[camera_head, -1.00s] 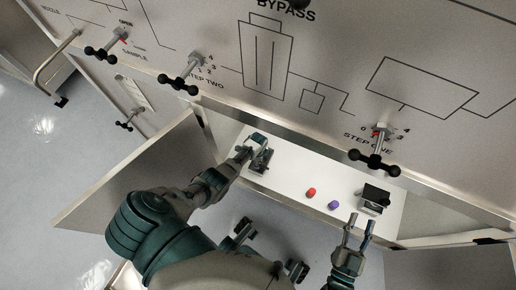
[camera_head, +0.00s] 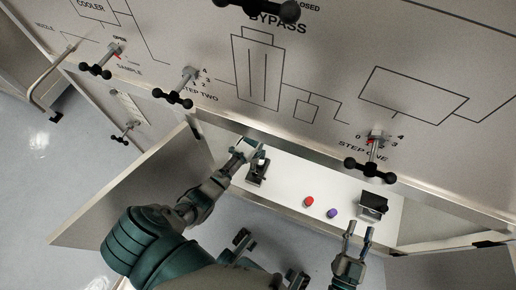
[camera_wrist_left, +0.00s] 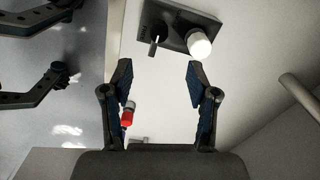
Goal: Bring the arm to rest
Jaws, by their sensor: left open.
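My left gripper (camera_head: 243,148) is over the far left end of the white shelf in the head view. In the left wrist view my left gripper (camera_wrist_left: 159,78) has its two fingers wide apart with nothing between the tips. A dark control box (camera_wrist_left: 176,27) with a toggle switch and a white knob (camera_wrist_left: 199,44) lies just beyond the fingertips, apart from them. In the head view this box (camera_head: 257,170) sits right beside the left gripper. My right gripper (camera_head: 358,235) has its fingers apart and empty, in front of the shelf's right part.
An open door panel (camera_head: 130,190) stands left of my left arm. Black-handled valves (camera_head: 370,168) stick out from the panel above.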

